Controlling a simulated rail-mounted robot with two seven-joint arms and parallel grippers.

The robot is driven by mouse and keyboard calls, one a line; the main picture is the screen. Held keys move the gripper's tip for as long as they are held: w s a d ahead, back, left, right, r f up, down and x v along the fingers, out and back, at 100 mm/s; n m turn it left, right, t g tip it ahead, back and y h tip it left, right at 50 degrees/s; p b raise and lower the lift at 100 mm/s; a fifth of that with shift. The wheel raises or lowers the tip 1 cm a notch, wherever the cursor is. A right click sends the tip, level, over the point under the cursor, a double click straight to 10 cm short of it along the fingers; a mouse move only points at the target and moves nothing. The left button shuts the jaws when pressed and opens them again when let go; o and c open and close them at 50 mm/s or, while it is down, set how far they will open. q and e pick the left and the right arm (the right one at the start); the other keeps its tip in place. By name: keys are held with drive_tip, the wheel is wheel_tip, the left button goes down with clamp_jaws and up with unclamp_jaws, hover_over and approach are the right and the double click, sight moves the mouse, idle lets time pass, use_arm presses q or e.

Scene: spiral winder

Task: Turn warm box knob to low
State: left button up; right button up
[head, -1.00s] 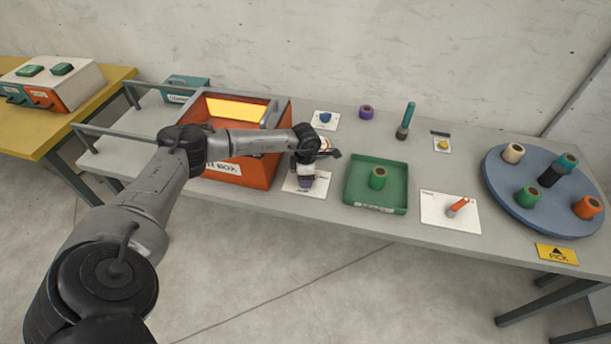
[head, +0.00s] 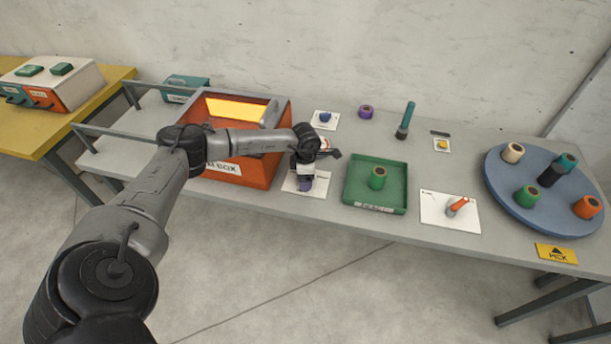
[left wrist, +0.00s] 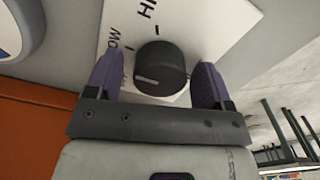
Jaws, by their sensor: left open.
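The orange warm box (head: 265,172) stands left of centre on the grey table, its lid area glowing yellow. A white card (head: 319,187) lies beside its right front corner. Contact with the knob cannot be told. My right gripper is out of view.
A green tray (head: 396,204) with a green spool is just right of the gripper. Metal rails (head: 105,135) are at left.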

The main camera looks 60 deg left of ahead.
use_arm(q)
wheel_tip(320, 180, up, 14)
drive_tip(key=p, duration=0.3)
idle(0.6)
drive_tip(key=shift+f, duration=0.1)
